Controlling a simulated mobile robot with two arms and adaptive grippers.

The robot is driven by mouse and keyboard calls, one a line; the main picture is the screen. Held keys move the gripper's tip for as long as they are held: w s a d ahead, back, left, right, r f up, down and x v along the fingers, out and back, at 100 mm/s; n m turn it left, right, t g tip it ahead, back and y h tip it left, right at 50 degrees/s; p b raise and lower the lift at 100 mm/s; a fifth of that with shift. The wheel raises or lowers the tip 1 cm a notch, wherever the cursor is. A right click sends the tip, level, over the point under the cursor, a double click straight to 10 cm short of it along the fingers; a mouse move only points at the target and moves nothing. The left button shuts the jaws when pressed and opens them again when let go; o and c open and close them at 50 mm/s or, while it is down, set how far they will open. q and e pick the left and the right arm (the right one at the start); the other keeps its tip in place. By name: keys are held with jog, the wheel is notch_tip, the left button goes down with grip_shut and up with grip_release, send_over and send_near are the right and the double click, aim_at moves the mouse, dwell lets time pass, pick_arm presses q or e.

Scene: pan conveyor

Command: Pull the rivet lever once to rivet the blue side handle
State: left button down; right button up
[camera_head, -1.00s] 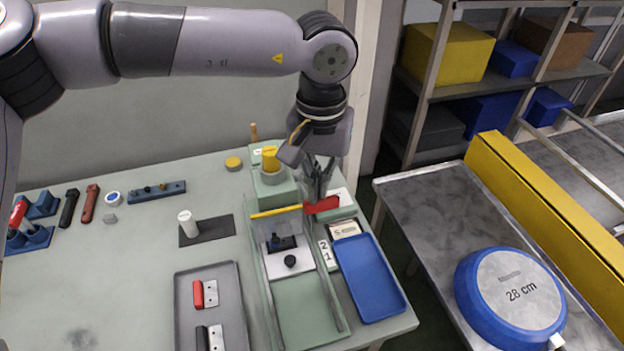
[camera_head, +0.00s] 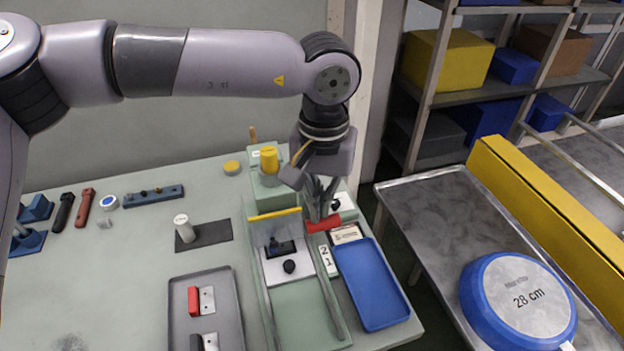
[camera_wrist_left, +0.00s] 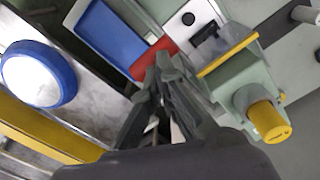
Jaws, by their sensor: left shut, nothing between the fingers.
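The riveting press (camera_head: 268,188) is pale green with a yellow cylinder (camera_head: 270,160) on top; both show in the wrist view, the press (camera_wrist_left: 236,80) and cylinder (camera_wrist_left: 268,120). A red grip (camera_head: 323,223), seemingly the rivet lever's, sits at the press's right side. My left gripper (camera_head: 318,205) is shut, its fingertips at the red grip's back edge; contact is unclear. In the wrist view the fingertips (camera_wrist_left: 166,66) partly cover the red grip (camera_wrist_left: 150,60). A dark blue-black part, seemingly the side handle (camera_head: 280,247), lies in the fixture (camera_head: 287,268) before the press. My right gripper is out of view.
A blue tray (camera_head: 372,290) lies right of the fixture. A grey tray (camera_head: 230,300) with a red handle (camera_head: 193,299) lies left. A blue pan (camera_head: 518,303) marked 28 cm is on the metal table at right. A yellow guard bar (camera_head: 274,214) crosses the press front.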

aim_at(324, 222)
pick_arm(q)
jog(key=shift+s+d+f+b, duration=0.1)
jog(key=shift+s+f+b, duration=0.2)
jog(key=shift+f+b, duration=0.3)
jog(key=shift+s+d+f+b, duration=0.1)
jog(key=shift+s+f+b, duration=0.25)
jog(key=shift+f, duration=0.35)
jog(key=shift+w, duration=0.1)
jog(key=shift+s+f+b, duration=0.15)
jog(key=shift+f+b, duration=0.55)
jog(key=shift+f, duration=0.05)
jog(key=shift+s+f+b, duration=0.1)
jog(key=shift+f+b, duration=0.55)
jog(key=shift+f, duration=0.1)
jog(key=shift+r+p, duration=3.15)
jog(key=shift+r, duration=2)
notch_tip(324, 222, up, 10)
jog(key=p, duration=0.6)
jog(key=shift+s+d, duration=0.2)
jog(key=shift+s, duration=0.25)
